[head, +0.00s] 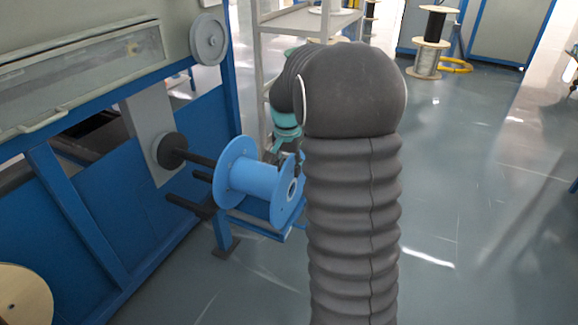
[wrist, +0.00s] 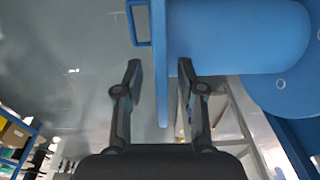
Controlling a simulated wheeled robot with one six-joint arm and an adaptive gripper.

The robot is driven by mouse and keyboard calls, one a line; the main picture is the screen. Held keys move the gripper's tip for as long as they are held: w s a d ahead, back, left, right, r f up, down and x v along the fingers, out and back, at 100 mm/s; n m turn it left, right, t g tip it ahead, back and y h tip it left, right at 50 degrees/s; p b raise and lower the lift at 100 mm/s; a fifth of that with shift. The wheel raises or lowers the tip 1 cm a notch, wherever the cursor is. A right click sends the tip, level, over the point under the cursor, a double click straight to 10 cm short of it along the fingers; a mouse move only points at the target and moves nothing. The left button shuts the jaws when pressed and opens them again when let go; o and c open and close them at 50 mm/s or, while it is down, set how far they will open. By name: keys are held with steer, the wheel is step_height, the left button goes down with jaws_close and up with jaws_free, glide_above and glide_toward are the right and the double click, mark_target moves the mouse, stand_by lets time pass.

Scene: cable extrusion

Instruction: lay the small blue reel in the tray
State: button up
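The small blue reel (head: 255,178) appears to sit on a dark shaft (head: 200,160) that sticks out of the blue machine, its axis roughly level. My gripper (head: 284,160) is at its right-hand flange, partly hidden behind my arm in the head view. In the wrist view, my gripper (wrist: 160,85) is open, with one finger on each side of the reel's flange (wrist: 159,60). A small gap shows between flange and each finger. I cannot clearly make out a tray; a blue frame (head: 262,226) shows below the reel.
The blue machine (head: 100,215) fills the left side. Another dark rod (head: 188,206) juts out below the shaft. A grey shelf rack (head: 290,25) stands behind my arm. Wooden reels (head: 428,58) stand at the back. The floor (head: 480,200) on the right is clear.

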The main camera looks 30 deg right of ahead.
steer(key=r, duration=0.8)
steer(key=s+a+r, duration=0.1)
steer(key=r, duration=0.3)
steer(key=shift+w+n, duration=0.1)
steer(key=shift+n, duration=0.2)
steer(key=shift+w+f+n+t, duration=0.15)
steer(key=shift+f+n+t, duration=0.05)
steer(key=shift+n+t, duration=0.1)
steer(key=s+a+n+t, duration=0.1)
steer(key=s+a+n, duration=0.2)
steer(key=s, duration=0.6)
steer(key=s+a+f+n+t, duration=0.1)
steer(key=s+a+n, duration=0.2)
steer(key=s+a, duration=0.4)
steer(key=s+a+n+t, duration=0.2)
steer(key=s+a, duration=0.3)
steer(key=s, duration=0.6)
steer(key=shift+s+a+f+n+y, duration=0.25)
steer(key=shift+n+y, duration=0.15)
steer(key=shift+n, duration=0.2)
